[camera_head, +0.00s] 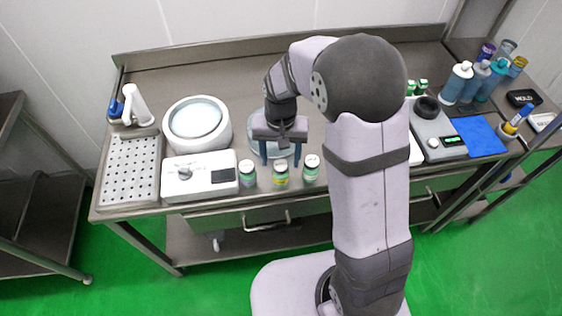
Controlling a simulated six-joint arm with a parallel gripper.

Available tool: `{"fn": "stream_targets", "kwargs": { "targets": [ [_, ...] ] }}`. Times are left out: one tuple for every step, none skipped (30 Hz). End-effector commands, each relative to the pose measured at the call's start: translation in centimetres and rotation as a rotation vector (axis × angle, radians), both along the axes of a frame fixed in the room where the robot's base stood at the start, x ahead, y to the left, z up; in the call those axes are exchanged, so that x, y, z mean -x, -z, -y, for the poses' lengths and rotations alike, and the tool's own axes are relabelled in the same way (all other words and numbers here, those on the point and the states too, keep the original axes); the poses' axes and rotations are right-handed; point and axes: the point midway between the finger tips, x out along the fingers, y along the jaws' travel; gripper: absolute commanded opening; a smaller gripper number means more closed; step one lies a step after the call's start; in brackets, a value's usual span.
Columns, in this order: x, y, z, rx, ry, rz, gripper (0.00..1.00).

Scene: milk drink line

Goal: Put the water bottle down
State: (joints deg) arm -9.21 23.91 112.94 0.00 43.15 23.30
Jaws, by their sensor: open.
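I cannot tell which bottle is the water bottle. A pale round vessel (255,145) is partly hidden behind my gripper.
A white device with a control box (200,176) and a round basin (197,122) stand left of the bottles. A perforated tray (131,170) lies farther left. At right are a scale (437,135), a blue mat (480,137) and several blue bottles (455,83).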

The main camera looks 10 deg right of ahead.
Motion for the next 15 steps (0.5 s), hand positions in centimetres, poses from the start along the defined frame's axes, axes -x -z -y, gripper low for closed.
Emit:
{"fn": "stream_targets", "kwargs": {
  "targets": [
    [0.0, -0.1, 0.0, 0.000, -0.001, 0.000, 0.57],
    [0.1, -0.1, 0.1, 0.000, -0.002, 0.000, 0.57],
    [0.3, -0.2, 0.2, 0.000, -0.005, 0.000, 0.57],
    [0.5, -0.4, 0.3, 0.000, -0.008, 0.001, 0.57],
    [0.8, -0.5, 0.5, 0.000, -0.011, 0.001, 0.57],
    [1.3, -0.8, 0.8, 0.000, -0.019, 0.002, 0.57],
    [1.8, -1.0, 1.1, 0.000, -0.027, 0.002, 0.57],
    [2.3, -1.3, 1.4, 0.000, -0.035, 0.002, 0.57],
    [3.1, -1.6, 1.8, 0.000, -0.049, 0.003, 0.57],
    [3.9, -1.9, 2.2, 0.000, -0.059, 0.003, 0.57],
    [4.6, -2.2, 2.6, 0.000, -0.071, 0.003, 0.57],
    [5.8, -2.5, 3.0, 0.000, -0.088, 0.003, 0.57],
    [6.7, -2.8, 3.4, 0.001, -0.101, 0.003, 0.57],
    [7.6, -3.0, 3.8, 0.001, -0.114, 0.003, 0.57],
    [8.9, -3.2, 4.3, 0.001, -0.134, 0.003, 0.57]
  ]
}}
